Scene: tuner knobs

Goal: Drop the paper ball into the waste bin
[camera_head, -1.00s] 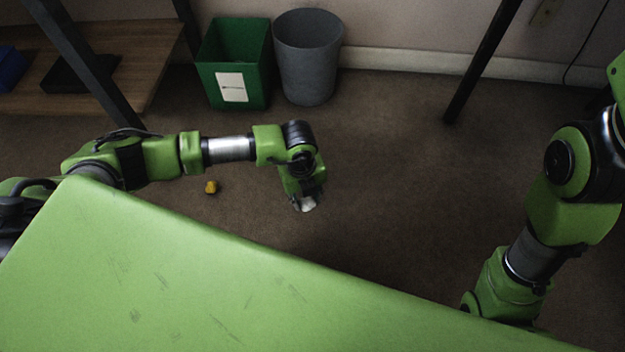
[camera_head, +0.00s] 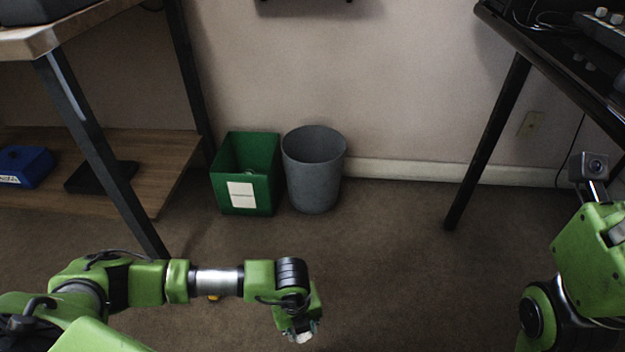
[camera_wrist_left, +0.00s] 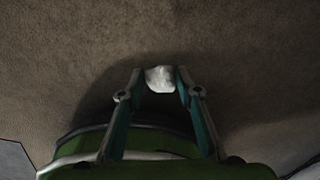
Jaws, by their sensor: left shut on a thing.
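The white paper ball (camera_wrist_left: 160,79) sits between the fingertips of my left gripper (camera_wrist_left: 160,82) in the left wrist view. The gripper is shut on it. In the head view my left gripper (camera_head: 301,334) hangs low over the carpet, with a bit of the paper ball (camera_head: 303,338) showing at its tips. The grey round waste bin (camera_head: 314,172) stands upright by the wall, farther back than the gripper and apart from it. My right arm is at the right edge; its gripper is out of the frame.
A green square box (camera_head: 246,178) with a white label stands just left of the grey bin. A small yellow thing (camera_head: 213,297) lies on the carpet, partly behind my left arm. Table legs stand on both sides. The carpet before the bins is clear.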

